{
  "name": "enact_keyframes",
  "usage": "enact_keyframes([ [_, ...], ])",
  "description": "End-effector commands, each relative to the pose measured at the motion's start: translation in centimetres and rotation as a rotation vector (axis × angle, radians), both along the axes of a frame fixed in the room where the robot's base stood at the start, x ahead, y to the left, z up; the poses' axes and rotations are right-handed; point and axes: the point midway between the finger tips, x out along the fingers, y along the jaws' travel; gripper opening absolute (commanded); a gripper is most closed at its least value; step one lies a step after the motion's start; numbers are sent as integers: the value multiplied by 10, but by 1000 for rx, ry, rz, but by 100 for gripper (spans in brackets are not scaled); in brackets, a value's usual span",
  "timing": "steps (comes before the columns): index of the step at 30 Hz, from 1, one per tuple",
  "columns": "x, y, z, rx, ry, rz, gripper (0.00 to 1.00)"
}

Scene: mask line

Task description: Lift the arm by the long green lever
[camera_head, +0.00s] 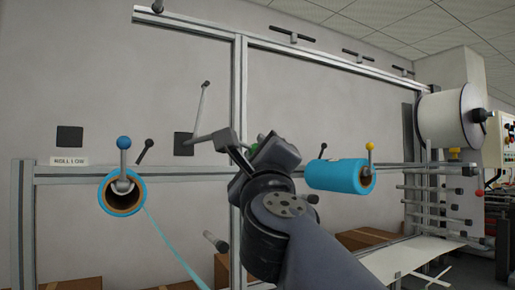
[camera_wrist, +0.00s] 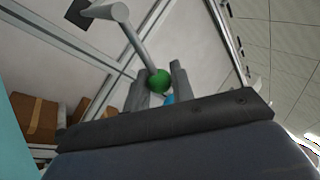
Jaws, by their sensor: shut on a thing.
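The lever's green ball knob (camera_wrist: 158,81) sits between the two grey fingers of my gripper (camera_wrist: 161,74) in the wrist view. My gripper is shut on it. The lever's grey shaft (camera_wrist: 138,42) runs from the knob to the upper left and meets a pale grey cylindrical piece (camera_wrist: 108,11).
A metal upright (camera_head: 237,75) stands behind my gripper. Cardboard boxes (camera_head: 368,238) lie below.

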Motion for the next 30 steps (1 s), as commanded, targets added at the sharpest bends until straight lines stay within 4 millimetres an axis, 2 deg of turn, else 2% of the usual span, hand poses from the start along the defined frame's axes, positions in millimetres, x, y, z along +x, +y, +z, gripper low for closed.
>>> enact_keyframes([
  [8, 1, 0, -2, 1, 4, 0, 0],
  [9, 1, 0, -2, 1, 4, 0, 26],
  [15, 1, 0, -2, 0, 3, 0, 43],
  [24, -3, 0, -3, 0, 1, 1, 43],
  [30, -27, -4, -15, 0, 0, 3, 43],
])
